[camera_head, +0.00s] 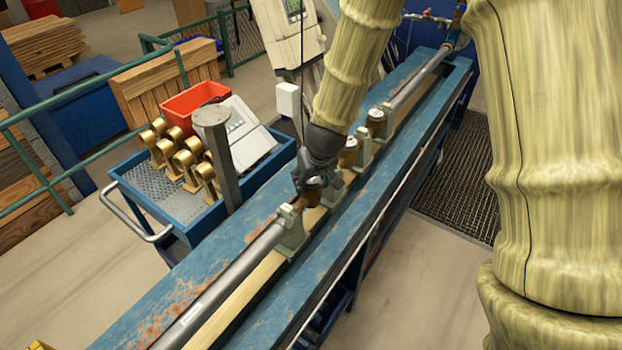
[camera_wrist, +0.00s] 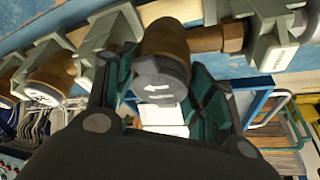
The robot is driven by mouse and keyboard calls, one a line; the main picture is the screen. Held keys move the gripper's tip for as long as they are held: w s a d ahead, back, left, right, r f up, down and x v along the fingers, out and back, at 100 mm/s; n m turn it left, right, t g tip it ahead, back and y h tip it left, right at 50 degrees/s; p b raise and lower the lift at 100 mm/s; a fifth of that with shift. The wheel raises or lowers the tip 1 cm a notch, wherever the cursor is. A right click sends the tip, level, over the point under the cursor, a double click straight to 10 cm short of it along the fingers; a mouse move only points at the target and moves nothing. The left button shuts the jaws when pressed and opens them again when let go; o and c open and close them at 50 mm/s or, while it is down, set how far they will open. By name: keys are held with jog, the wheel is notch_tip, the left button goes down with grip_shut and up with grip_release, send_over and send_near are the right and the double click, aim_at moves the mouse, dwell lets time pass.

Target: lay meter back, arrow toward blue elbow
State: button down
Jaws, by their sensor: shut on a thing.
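My gripper (camera_head: 312,180) is shut on a brass water meter (camera_head: 311,197) at the bench's pipe line. In the wrist view my gripper's dark green-padded fingers (camera_wrist: 160,92) are on both sides of the meter (camera_wrist: 165,45). Its grey lid faces the camera, and the white arrow on it points left in the picture, toward the other meters. The meter is between two pale grey clamp stands (camera_wrist: 110,32), in line with the pipe. I cannot tell whether it rests on anything. A blue fitting (camera_head: 455,38) is at the far pipe end; I cannot tell if it is the elbow.
More brass meters (camera_head: 375,120) stand farther along the blue bench (camera_head: 200,270). A long grey pipe (camera_head: 225,282) runs toward the near end. Left is a blue cart (camera_head: 190,218) with several brass parts, a red bin (camera_head: 195,98) and a grey post (camera_head: 217,150).

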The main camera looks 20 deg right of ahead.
jog(key=shift+c, duration=2.4)
grip_release()
jog(key=shift+r+p, duration=3.95)
jog(key=shift+r, duration=0.55)
